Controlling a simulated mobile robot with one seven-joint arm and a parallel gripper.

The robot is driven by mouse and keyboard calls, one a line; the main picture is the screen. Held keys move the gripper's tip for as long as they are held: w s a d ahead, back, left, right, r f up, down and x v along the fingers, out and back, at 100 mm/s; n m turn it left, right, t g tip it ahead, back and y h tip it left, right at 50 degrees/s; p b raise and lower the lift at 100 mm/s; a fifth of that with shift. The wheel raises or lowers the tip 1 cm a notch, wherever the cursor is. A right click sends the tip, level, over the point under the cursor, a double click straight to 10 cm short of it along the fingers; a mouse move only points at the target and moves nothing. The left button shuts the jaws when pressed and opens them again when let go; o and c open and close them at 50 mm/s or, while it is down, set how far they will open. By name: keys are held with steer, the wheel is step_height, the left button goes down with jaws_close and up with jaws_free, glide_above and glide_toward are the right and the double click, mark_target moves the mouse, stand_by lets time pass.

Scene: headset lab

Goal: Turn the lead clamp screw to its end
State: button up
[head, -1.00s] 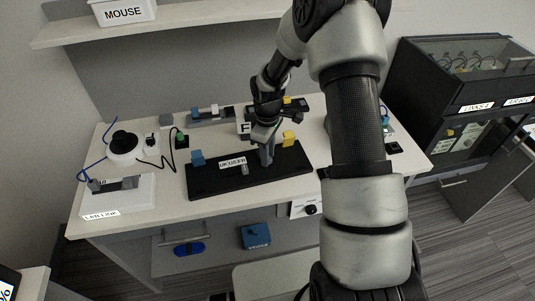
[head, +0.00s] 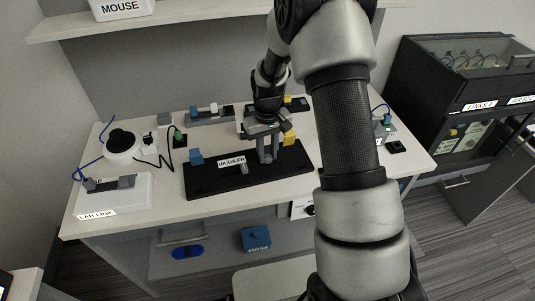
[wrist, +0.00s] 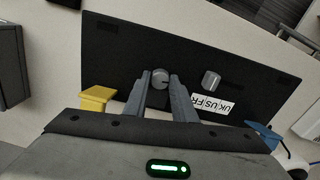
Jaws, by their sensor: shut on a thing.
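A black board (head: 215,183) lies on the white bench, with a small label reading UK/US/FR (head: 232,162). A round grey screw head (wrist: 160,78) with a dark slot mark stands on the board in the wrist view. I take it as the lead clamp screw. My gripper (wrist: 160,82) points down at the board, its two grey fingers shut on either side of this screw head. In the head view my gripper (head: 267,160) hides the screw. A second grey knob (wrist: 211,80) stands beside the label, clear of the fingers; it also shows in the head view (head: 244,168).
A yellow block (head: 289,138) and a blue block (head: 196,157) stand at the board's back edge. A white LAB LINK box (head: 115,196) and a round black-and-white device (head: 124,143) with cables are on the left. The bench front is clear.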

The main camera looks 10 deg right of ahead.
mark_target(267, 157)
steer(key=shift+m, duration=0.6)
steer(key=o, duration=1)
steer(key=shift+o, duration=0.2)
step_height(267, 157, up, 18)
steer(key=p, duration=0.1)
steer(key=shift+f, duration=0.25)
